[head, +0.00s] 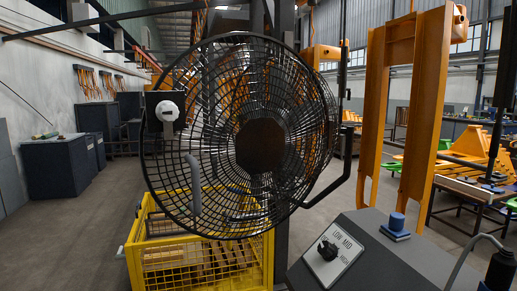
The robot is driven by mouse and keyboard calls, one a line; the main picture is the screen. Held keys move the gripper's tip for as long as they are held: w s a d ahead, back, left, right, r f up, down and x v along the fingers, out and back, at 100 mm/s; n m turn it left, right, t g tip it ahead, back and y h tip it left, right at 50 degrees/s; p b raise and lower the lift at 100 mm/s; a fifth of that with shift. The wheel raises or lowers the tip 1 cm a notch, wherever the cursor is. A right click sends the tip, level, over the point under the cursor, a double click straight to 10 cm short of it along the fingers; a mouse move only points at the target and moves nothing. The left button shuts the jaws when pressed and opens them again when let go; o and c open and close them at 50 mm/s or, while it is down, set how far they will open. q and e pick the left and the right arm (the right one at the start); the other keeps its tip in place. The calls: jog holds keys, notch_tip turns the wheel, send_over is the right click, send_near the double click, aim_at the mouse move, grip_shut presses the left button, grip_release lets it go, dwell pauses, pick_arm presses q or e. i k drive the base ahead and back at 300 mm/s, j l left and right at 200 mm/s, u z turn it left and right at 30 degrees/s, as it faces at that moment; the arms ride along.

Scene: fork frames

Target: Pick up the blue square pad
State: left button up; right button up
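A blue square pad (395,233) lies on the top of a dark grey console (365,262) at the lower right of the head view. A short blue cylinder (397,221) stands upright on the pad and hides part of it. Neither of my grippers shows in the head view.
A large black caged fan (262,147) fills the middle, left of the pad. A knob panel (333,253) marked LOW, MID, HIGH is on the console's left part. A dark bottle-like object (501,270) with a grey hose stands right. A yellow mesh crate (200,262) is lower left.

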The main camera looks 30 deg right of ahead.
aim_at(394, 229)
jog(key=z, duration=1.85)
